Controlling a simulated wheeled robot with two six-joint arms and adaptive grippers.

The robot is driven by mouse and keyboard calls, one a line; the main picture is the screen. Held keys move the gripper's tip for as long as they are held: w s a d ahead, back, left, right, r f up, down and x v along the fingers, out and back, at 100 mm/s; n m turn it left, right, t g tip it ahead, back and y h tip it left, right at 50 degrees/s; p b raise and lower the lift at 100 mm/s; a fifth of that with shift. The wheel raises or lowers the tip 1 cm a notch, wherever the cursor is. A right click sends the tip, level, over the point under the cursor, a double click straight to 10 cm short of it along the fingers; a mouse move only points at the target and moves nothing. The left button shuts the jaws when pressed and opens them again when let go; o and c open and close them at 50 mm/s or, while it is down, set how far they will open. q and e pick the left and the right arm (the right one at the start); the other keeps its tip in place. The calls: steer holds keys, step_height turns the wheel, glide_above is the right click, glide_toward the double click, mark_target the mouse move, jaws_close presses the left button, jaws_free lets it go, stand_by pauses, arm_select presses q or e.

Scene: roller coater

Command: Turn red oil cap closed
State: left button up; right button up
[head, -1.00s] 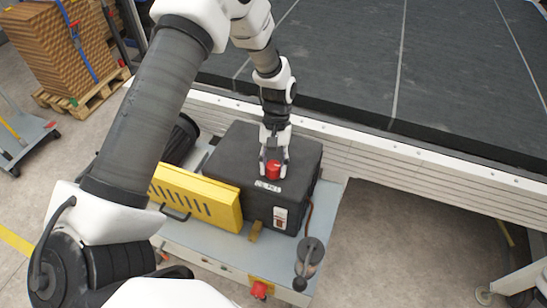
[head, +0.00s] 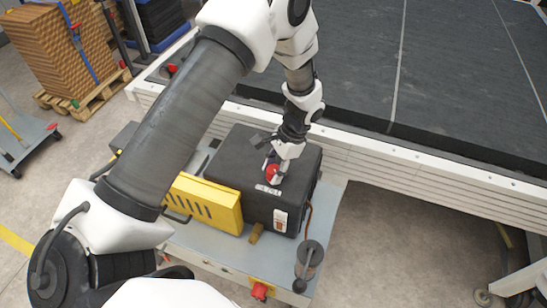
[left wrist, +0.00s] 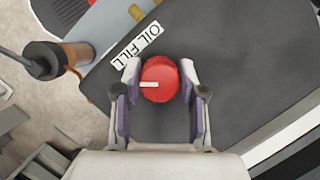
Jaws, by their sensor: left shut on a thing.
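The red oil cap (head: 272,172) sits on top of the black box (head: 240,160), beside a white label. In the left wrist view the red cap (left wrist: 159,79) has a short white mark on its left part, and the label (left wrist: 137,44) reads OIL FILL. My left gripper (head: 272,168) comes down on the cap from above, its fingers on either side of it. In the left wrist view the left gripper (left wrist: 160,88) is shut on the cap. My right gripper is not in view.
A yellow vented panel (head: 205,202) leans at the box's left. A grey lever with a round knob (head: 309,254) stands at the front right, near a red knob (head: 260,291). The long white frame (head: 430,165) with a dark bed runs behind the box.

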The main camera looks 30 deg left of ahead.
arm_select(q)
steer(key=m+t+y, duration=0.1)
steer(key=m, duration=0.3)
steer(key=shift+m, duration=0.3)
steer(key=m+t, duration=0.1)
steer(key=m, duration=0.1)
steer(key=m+y+b, duration=0.1)
steer(key=m, duration=0.1)
steer(key=shift+m+t, duration=0.4)
steer(key=o, duration=1.1)
steer(key=shift+o, duration=0.2)
steer(key=v, duration=1.2)
steer(key=shift+d, duration=0.15)
